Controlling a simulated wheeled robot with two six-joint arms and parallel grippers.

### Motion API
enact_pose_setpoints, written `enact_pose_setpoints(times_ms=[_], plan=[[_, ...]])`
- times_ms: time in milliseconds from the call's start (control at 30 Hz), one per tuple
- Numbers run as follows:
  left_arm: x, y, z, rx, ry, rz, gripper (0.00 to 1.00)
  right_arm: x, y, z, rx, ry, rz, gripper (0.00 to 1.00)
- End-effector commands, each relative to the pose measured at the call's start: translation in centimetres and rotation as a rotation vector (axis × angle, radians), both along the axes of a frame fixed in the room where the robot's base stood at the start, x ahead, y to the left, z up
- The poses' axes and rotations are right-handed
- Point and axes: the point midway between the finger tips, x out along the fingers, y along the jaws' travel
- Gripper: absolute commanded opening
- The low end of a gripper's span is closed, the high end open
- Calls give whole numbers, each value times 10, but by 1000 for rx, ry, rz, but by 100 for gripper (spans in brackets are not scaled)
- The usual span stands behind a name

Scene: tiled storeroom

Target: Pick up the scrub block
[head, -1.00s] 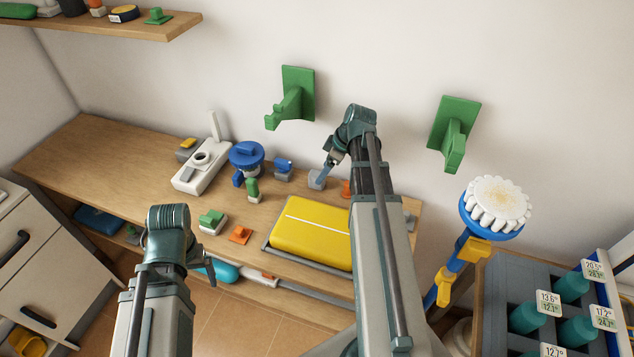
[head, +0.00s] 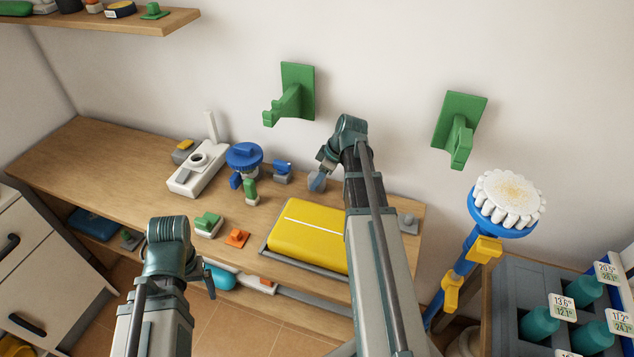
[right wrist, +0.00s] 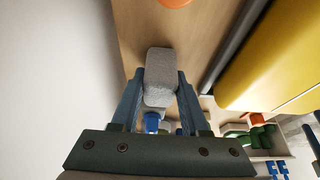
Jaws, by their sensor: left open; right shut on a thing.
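The scrub block, a grey, rough-sided block (right wrist: 160,80), sits between the two fingers of my right gripper (right wrist: 160,100) in the right wrist view. In the head view the block (head: 316,183) shows just below my right gripper (head: 321,172), toward the back of the wooden bench. My right gripper is shut on it. I cannot tell whether the block still touches the bench. My left gripper (head: 209,278) hangs in front of the bench edge, away from the block. It is open, mostly hidden behind its own wrist.
A yellow case (head: 308,237) lies on the bench (head: 95,160) close to my right arm. A blue-topped item (head: 244,156), a white device (head: 198,172) and small blocks stand to the left. Green wall brackets (head: 291,95) project above. A long-handled brush (head: 507,203) stands right.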

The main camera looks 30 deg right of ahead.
Motion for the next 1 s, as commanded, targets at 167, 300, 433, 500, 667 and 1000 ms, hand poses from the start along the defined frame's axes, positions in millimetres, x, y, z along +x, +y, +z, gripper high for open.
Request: enact_pose_setpoints(times_ms=[167, 300, 433, 500, 667, 1000], plan=[[0, 0, 0, 0, 0, 0, 92, 0, 0, 0, 0, 0, 0, 0], [0, 0, 0, 0, 0, 0, 92, 0, 0, 0, 0, 0, 0, 0], [0, 0, 1, 0, 0, 0, 92, 0, 0, 1, 0, 0, 0, 0], [0, 0, 3, 0, 0, 0, 92, 0, 0, 3, 0, 0, 0, 0], [0, 0, 13, 0, 0, 0, 92, 0, 0, 13, 0, 0, 0, 0], [0, 0, 60, 0, 0, 0, 92, 0, 0, 60, 0, 0, 0, 0]])
